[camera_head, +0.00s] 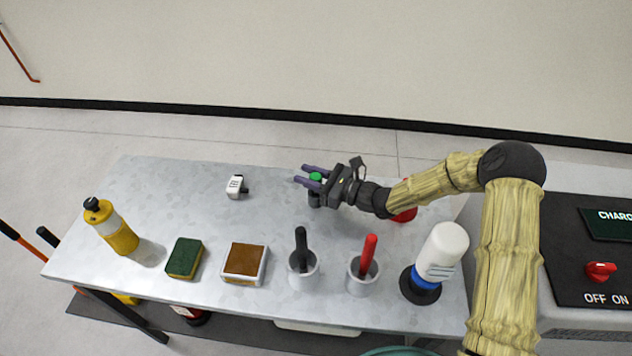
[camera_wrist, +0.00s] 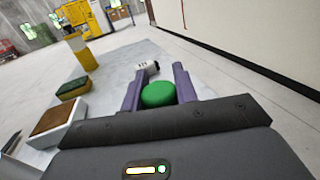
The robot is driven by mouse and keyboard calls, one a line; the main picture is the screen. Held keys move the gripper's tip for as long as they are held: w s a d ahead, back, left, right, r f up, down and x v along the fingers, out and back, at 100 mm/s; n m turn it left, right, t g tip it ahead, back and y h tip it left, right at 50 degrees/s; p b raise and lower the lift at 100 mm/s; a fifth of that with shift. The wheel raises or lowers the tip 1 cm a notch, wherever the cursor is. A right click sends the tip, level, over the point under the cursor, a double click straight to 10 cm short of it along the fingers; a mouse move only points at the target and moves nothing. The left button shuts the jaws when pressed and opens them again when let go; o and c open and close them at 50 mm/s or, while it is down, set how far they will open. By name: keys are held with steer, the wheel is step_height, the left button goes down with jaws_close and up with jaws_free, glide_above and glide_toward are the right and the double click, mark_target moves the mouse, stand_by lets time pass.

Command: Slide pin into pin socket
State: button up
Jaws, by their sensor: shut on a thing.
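My gripper (camera_head: 312,175) is at the back right of the table, its purple fingers pointing left. It is shut on a green-topped piece (camera_head: 316,177), whose round green top shows between the fingers in the wrist view (camera_wrist: 158,94). I take this piece to be the pin. A dark grey part shows under the fingers just below the green top; I cannot tell whether it is the pin's body or a separate socket. No pin socket can be made out for certain. My fingers hide the sides of the green piece.
A small white device (camera_head: 236,186) lies left of my gripper. Along the front stand a yellow bottle (camera_head: 116,232), a sponge (camera_head: 184,259), a brown-topped box (camera_head: 244,263), cups with a black handle (camera_head: 301,242) and a red handle (camera_head: 368,254), and a white bottle (camera_head: 442,250). The table's middle is clear.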

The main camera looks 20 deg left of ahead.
steer(key=shift+s+a, duration=0.1)
step_height(320, 180, up, 10)
stand_by(0.5)
steer(key=shift+r+p, duration=0.1)
steer(key=shift+p, duration=0.25)
